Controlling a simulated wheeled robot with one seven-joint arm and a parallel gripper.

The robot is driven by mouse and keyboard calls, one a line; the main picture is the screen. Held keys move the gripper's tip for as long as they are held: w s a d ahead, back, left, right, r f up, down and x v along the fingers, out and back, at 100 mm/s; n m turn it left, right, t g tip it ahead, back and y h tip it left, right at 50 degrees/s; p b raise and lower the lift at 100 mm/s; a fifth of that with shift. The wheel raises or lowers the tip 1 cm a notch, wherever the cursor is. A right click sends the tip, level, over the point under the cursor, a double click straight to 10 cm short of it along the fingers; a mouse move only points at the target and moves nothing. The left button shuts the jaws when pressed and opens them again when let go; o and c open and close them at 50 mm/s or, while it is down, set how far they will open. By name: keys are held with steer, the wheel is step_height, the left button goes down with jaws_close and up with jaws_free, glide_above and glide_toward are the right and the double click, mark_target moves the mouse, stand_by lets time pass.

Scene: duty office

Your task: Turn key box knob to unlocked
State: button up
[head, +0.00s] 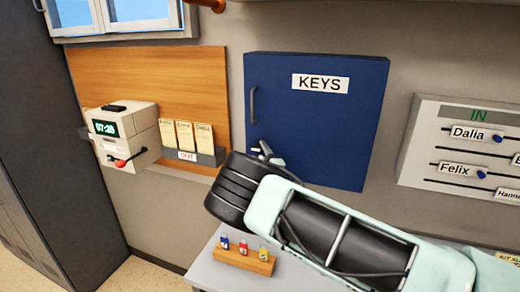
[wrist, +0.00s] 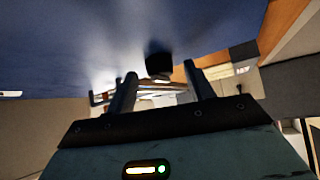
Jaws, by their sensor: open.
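The blue key box (head: 318,115) with a "KEYS" label hangs on the wall in the head view, its door shut and a vertical handle (head: 253,105) at its left edge. In the wrist view the blue door (wrist: 90,45) fills the top. A dark knob (wrist: 158,66) stands out from it, beyond and roughly between my fingertips. My gripper (head: 263,150) is at the lower left of the box, close to the door. In the wrist view my gripper (wrist: 160,82) has its two fingers apart with nothing held. The knob is hidden in the head view, and its setting cannot be read.
A time clock (head: 122,135) and a card rack (head: 190,145) are on the wall at left. An IN board (head: 465,150) hangs at right. Below my arm, a wooden block (head: 243,260) with small colored tags stands on a grey surface (head: 212,272).

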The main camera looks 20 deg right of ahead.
steer(key=shift+w+r, duration=0.1)
steer(key=shift+w, duration=0.2)
steer(key=c, duration=1)
